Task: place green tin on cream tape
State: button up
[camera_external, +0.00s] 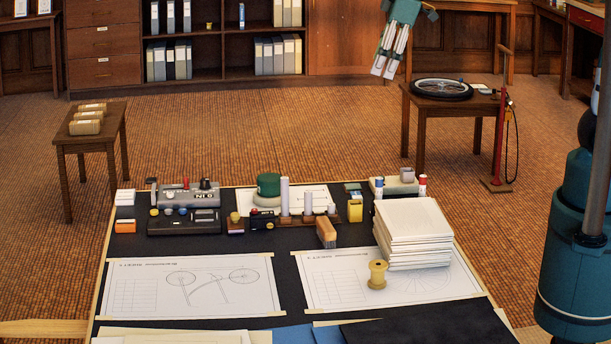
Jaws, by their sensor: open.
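The green tin (269,184) is a short dark green cylinder at the back middle of the drafting board. It stands upright on a wider, pale round thing (268,205) that looks like the cream tape roll; the tin hides most of its top. My gripper (384,73) hangs high at the top of the view, well above and to the right of the tin. Its two pale fingers point down and are open, with nothing seen between them.
Grey devices (188,194) stand left of the tin, and upright pale cylinders (285,196) stand close on its right. A brush (326,233), a paper stack (411,230) and a yellow spool (377,275) are nearer. Drawing sheets (190,287) lie flat in front.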

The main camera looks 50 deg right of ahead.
jog(key=s+d+f+m+t, duration=0.1)
jog(key=s+d+m, duration=0.2)
jog(key=s, duration=0.7)
jog(key=s+d+f+m+t, duration=0.1)
jog(key=s+d+m, duration=0.3)
jog(key=s, duration=0.6)
jog(key=shift+s+f+m+t, duration=0.35)
jog(key=shift+s+m+t, duration=0.05)
jog(key=shift+t, duration=0.2)
